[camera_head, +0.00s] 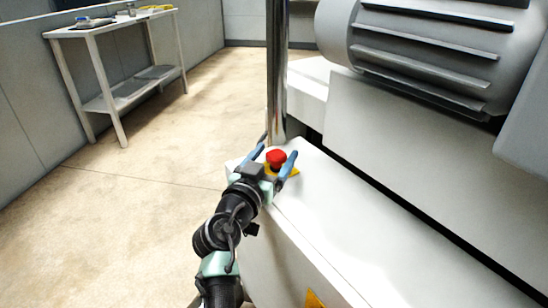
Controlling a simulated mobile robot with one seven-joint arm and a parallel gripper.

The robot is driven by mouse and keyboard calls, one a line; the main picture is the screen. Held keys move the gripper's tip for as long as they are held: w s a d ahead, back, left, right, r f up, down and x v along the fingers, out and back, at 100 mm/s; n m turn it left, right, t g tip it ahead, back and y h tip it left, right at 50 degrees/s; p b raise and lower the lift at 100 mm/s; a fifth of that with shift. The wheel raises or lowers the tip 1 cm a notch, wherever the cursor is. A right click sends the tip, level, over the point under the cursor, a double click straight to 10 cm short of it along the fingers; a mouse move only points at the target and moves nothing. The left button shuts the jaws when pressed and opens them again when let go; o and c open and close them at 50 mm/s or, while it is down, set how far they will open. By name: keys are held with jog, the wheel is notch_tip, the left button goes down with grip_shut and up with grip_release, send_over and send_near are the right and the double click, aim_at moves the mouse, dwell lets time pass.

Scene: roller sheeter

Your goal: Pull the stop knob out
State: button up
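The stop knob (276,156) is a red mushroom-shaped button on a yellow base plate (291,172), on the white top of the machine housing near its far left corner. My gripper (275,157) is open. Its two blue fingers stand on either side of the knob, one to the left and one to the right. I cannot tell whether either finger touches the knob. The gripper body hides the near part of the base plate.
A vertical metal post (277,70) rises just behind the knob. A large grey motor (425,50) with ribs stands at the upper right. The white housing top (350,222) is bare to the right. A work table (100,27) stands far left, with open floor before it.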

jog(key=shift+f, duration=0.1)
jog(key=p+v, duration=0.1)
jog(key=v, duration=1.2)
jog(key=shift+p, duration=0.3)
